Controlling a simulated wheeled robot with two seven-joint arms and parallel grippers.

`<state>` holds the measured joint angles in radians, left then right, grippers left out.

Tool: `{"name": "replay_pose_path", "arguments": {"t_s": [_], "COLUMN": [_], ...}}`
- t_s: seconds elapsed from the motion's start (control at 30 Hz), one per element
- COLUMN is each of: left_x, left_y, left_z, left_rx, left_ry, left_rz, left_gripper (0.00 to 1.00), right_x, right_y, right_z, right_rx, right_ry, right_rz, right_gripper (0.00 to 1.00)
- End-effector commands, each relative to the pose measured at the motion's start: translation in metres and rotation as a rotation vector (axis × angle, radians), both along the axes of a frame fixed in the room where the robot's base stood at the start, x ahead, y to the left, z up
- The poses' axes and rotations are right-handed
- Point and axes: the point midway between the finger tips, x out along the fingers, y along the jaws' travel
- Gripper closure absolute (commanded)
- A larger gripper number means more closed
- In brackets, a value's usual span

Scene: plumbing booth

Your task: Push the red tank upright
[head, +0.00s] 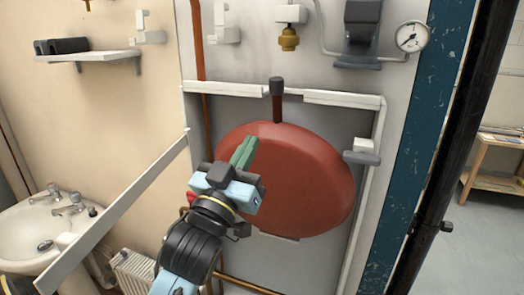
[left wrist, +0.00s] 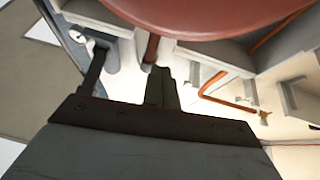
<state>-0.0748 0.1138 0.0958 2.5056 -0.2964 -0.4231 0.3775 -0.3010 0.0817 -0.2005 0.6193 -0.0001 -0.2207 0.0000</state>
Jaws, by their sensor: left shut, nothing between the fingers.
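The red tank (head: 303,172) sits in a recess in the wall panel, tilted, its right side lower than its top left. A dark red pipe with a black fitting (head: 277,88) rises at its top. My left gripper (head: 244,152) is in front of the tank's left part, its green fingers shut and empty. It hides part of the tank's left side, and I cannot tell whether it touches. In the left wrist view the tank (left wrist: 215,15) fills the top edge, above the shut fingers (left wrist: 161,90). My right gripper is not in view.
A gauge (head: 411,36) and brass valve (head: 289,38) are above. A slanted white rail (head: 115,210) and sink (head: 30,235) lie left. A dark post (head: 455,150) stands right.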

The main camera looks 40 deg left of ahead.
Motion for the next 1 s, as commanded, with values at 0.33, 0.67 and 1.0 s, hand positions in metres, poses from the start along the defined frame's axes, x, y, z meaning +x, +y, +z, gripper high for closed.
{"name": "replay_pose_path", "arguments": {"t_s": [0.33, 0.67, 1.0], "left_x": [0.048, 0.057, 0.07], "left_y": [0.007, 0.008, 0.011], "left_z": [0.002, -0.002, 0.002], "left_rx": [-0.002, 0.0, -0.002], "left_ry": [0.003, 0.003, 0.001], "left_rz": [0.0, 0.0, -0.001], "left_gripper": [1.0, 1.0, 1.0], "right_x": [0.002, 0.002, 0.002], "right_y": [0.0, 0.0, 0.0], "right_z": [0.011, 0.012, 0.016], "right_rx": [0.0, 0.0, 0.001], "right_ry": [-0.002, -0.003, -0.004], "right_rz": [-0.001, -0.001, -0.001], "right_gripper": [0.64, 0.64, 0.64]}}
